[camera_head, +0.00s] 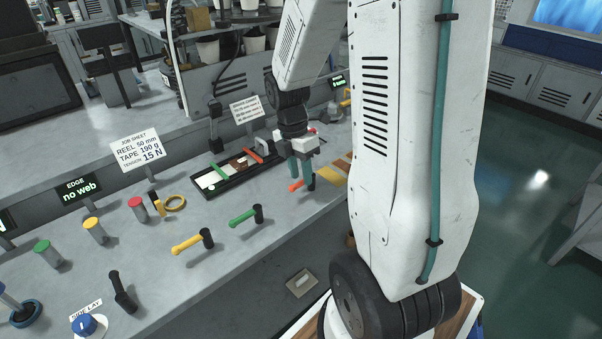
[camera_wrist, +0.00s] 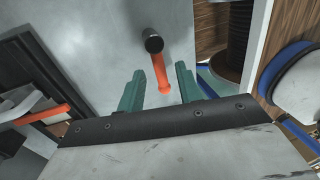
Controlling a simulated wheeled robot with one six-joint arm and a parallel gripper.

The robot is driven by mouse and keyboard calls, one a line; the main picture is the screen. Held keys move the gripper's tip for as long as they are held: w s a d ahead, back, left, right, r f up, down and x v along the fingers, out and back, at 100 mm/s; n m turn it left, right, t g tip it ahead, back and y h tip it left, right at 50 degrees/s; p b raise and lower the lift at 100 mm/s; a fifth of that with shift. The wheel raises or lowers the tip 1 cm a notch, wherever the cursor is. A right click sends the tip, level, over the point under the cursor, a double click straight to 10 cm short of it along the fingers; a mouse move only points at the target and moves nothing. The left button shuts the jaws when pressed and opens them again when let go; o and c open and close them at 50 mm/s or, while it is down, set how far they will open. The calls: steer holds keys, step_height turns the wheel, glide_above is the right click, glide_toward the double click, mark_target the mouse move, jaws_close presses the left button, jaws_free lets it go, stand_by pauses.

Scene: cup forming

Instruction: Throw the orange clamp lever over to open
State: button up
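The orange clamp lever (camera_head: 296,186) sits near the front edge of the bench, on a dark post. In the wrist view the lever (camera_wrist: 161,72) runs from its black round pivot (camera_wrist: 153,42) toward my gripper. My gripper (camera_head: 303,178) is down over it with green fingers. In the wrist view my gripper (camera_wrist: 160,74) is open, one finger on each side of the lever's outer end. Gaps show on both sides, and I see no contact. My fingers hide part of the lever in the head view.
A green lever (camera_head: 242,217) and a yellow lever (camera_head: 187,244) stand to the left along the bench (camera_head: 150,285). A dark tray (camera_head: 205,196) with another orange bar (camera_head: 252,156) lies behind.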

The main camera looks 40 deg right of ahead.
mark_target(299, 184)
step_height(299, 184, up, 7)
steer(key=w, duration=0.1)
steer(key=shift+w, duration=0.2)
steer(key=shift+f, duration=0.1)
stand_by(0.4)
steer(key=m, duration=0.2)
steer(key=s+a+m, duration=0.1)
steer(key=m, duration=0.1)
steer(key=s+m, duration=0.1)
steer(key=m, duration=0.1)
steer(key=shift+s+a+m+g, duration=0.15)
steer(key=shift+m+g, duration=0.15)
steer(key=s+a+r+m+t, duration=0.4)
steer(key=s+a+r+m, duration=0.6)
steer(key=s+a, duration=0.4)
steer(key=shift+a+r+m, duration=0.15)
steer(key=shift+a+m, duration=0.1)
steer(key=shift+m, duration=0.25)
